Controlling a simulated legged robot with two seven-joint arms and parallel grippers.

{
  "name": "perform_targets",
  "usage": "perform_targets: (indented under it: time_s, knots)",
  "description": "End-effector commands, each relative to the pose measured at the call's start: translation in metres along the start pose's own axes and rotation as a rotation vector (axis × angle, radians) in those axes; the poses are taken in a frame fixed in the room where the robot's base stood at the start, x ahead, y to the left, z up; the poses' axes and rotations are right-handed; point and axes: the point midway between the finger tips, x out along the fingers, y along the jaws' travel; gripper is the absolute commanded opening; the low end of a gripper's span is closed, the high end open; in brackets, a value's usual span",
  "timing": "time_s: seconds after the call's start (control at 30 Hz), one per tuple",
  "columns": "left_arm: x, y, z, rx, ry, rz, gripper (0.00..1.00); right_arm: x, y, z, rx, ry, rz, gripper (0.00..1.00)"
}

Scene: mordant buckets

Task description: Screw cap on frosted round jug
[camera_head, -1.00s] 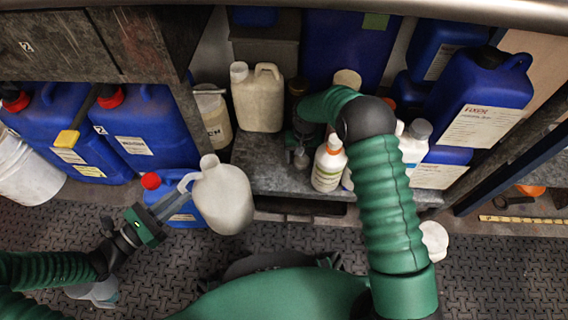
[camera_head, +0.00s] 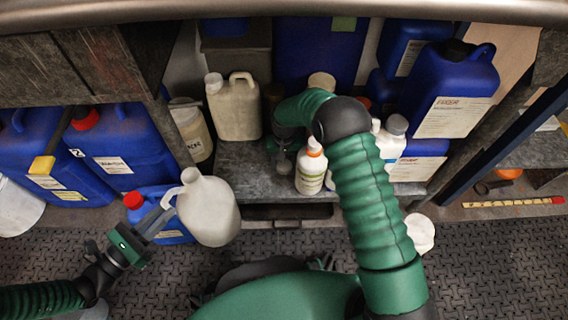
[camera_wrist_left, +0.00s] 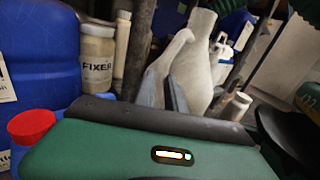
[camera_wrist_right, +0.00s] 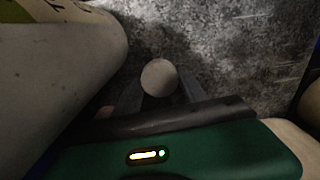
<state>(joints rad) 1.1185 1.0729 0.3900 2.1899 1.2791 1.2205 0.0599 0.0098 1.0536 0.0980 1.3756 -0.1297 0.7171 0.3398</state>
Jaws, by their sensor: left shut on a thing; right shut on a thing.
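The frosted round jug (camera_head: 208,212) is whitish, with a side handle and a narrow neck at the top. My left gripper (camera_head: 158,220) is shut on its handle and holds it, slightly tilted, in front of the shelf; the jug also shows in the left wrist view (camera_wrist_left: 197,75). My right gripper (camera_head: 283,165) is low over the grey shelf, partly hidden by my own arm. In the right wrist view a small round whitish cap (camera_wrist_right: 158,78) sits between its fingers, which are shut on it. I cannot see inside the jug's neck.
A white bottle with an orange top (camera_head: 311,170) stands close right of my right gripper. A beige jug (camera_head: 235,108) and a FIXER jar (camera_wrist_left: 97,58) stand behind. A blue jug with a red cap (camera_head: 160,205) is beside the held jug. Blue canisters (camera_head: 455,90) fill the right.

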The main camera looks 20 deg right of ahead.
Motion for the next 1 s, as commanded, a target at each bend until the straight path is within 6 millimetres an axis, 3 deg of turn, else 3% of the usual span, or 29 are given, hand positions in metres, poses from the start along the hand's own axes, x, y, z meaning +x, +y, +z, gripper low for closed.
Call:
perform_targets:
  time_s: [0.37, 1.0]
  knots:
    - [0.000, -0.001, 0.014, 0.000, -0.001, 0.000, 0.00, -0.017, 0.000, 0.000, 0.000, 0.000, 0.000, 0.06]
    - [0.000, -0.003, 0.062, 0.000, -0.001, 0.000, 0.00, -0.085, 0.000, 0.000, 0.000, 0.000, 0.000, 0.06]
